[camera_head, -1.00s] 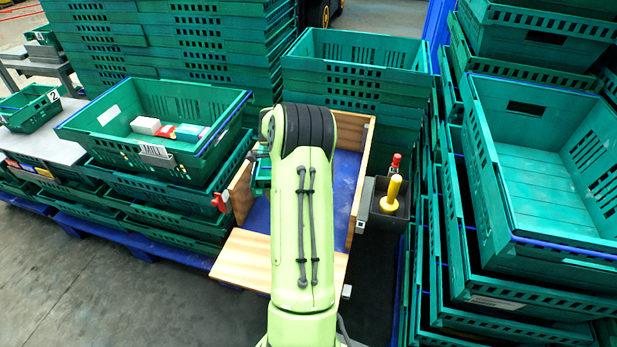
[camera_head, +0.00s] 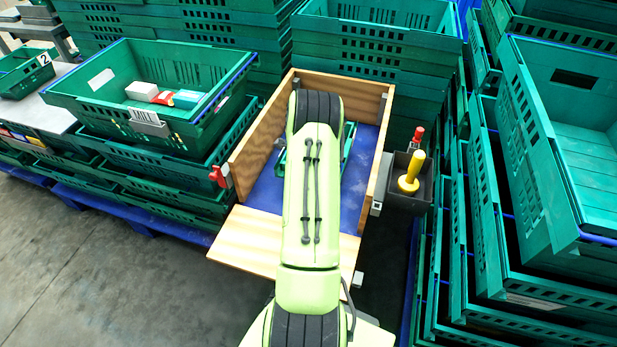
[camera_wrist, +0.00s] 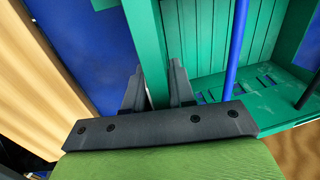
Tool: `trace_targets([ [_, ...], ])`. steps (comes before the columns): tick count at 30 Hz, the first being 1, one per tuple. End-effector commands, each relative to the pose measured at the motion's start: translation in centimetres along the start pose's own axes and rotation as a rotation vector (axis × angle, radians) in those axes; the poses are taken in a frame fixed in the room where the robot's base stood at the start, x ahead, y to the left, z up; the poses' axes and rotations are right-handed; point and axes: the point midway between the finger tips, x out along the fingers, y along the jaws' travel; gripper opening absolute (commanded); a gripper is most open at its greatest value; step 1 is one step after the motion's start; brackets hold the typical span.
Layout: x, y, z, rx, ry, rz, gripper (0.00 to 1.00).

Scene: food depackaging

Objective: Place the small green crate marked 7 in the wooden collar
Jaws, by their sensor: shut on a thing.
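The small green crate (camera_head: 349,145) shows in the head view within the outline of the wooden collar (camera_head: 255,138), mostly hidden behind my arm. Its number is not visible. In the wrist view my gripper (camera_wrist: 158,85) is shut on one wall of the crate (camera_wrist: 147,40), a finger on each side. The crate's slatted inside lies to the right of that wall. The blue floor (camera_head: 265,200) of the collar shows around the crate. I cannot tell whether the crate touches it. The collar's front board (camera_head: 250,238) is folded down.
A large green crate (camera_head: 90,107) with small packages stands on a stack to the left. A small crate marked 2 (camera_head: 38,75) is at the far left. A dark bin (camera_head: 399,197) with a yellow-handled tool is beside the collar. Tall crate stacks (camera_head: 540,170) close off the right.

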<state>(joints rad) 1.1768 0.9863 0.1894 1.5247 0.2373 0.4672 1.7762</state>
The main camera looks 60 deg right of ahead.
Motion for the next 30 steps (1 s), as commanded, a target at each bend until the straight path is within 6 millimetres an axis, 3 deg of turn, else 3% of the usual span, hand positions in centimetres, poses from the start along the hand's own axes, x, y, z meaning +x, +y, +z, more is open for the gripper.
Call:
trace_targets([
  [6,0.1,0.0,0.0,0.000,0.000,-0.002,0.00],
  [7,0.1,0.1,0.0,0.000,0.000,0.001,0.27],
  [12,0.1,0.1,0.0,-0.001,0.000,0.001,0.50],
  [22,-0.8,0.0,0.0,-0.001,0.000,0.001,0.50],
  [30,-8.0,-0.2,0.0,-0.001,0.000,-0.003,0.50],
])
